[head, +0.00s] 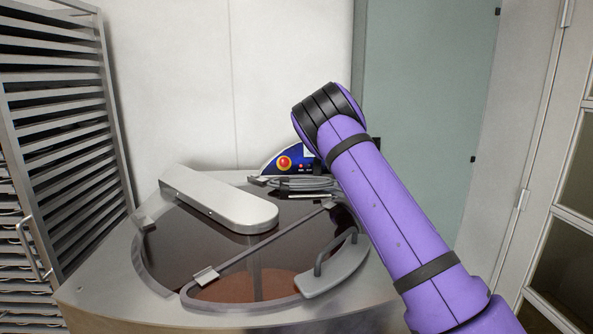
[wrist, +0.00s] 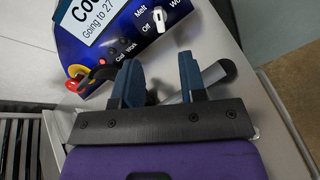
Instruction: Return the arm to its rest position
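My purple arm (head: 395,215) reaches up from the lower right in the head view, its dark joint in front of the machine's back. My gripper (wrist: 158,66) shows in the wrist view with two blue fingers set apart and nothing visibly held between them. In the head view the gripper is hidden behind the arm. Beyond the fingers is the blue control panel (wrist: 110,35) with a display, a white Melt/Off knob (wrist: 158,18) and a red button (wrist: 75,83) on a yellow base. The panel also shows partly behind the arm in the head view (head: 272,161).
The tempering machine has a round bowl under a see-through lid (head: 195,245), with brown contents. A long metal cover (head: 222,201) lies across it, and a grey handle (head: 337,265) is at its right. A tray rack (head: 60,130) stands left; a glazed door (head: 560,200) is right.

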